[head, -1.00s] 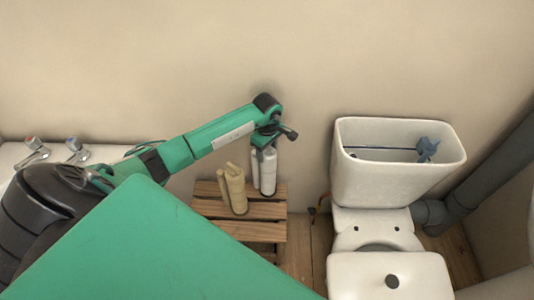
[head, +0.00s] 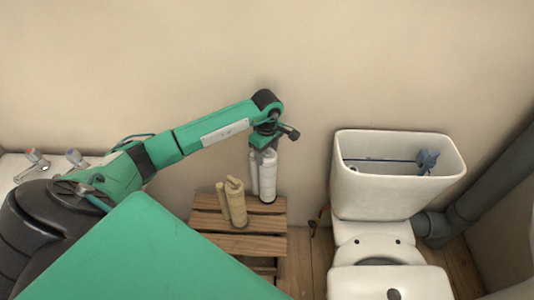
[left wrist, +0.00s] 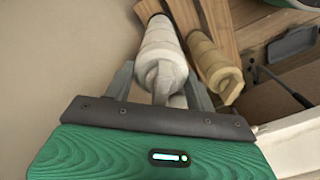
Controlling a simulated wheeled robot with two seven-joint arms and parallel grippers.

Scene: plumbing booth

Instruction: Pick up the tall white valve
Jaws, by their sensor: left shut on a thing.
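The tall white valve (head: 268,178) is upright at the back right of the wooden stool, against the wall side. My left gripper (head: 263,150) is above it, pointing down, and is shut on its upper end. In the left wrist view the white valve (left wrist: 160,47) lies between the two grey fingers of the gripper (left wrist: 160,85). I cannot tell whether its base touches the stool. My right gripper is not in view.
A tan valve (head: 236,204) stands on the wooden stool (head: 250,241), close left of the white one. A toilet with an open cistern (head: 375,188) stands to the right. Taps (head: 36,160) on a white basin are at the far left. The wall is close behind.

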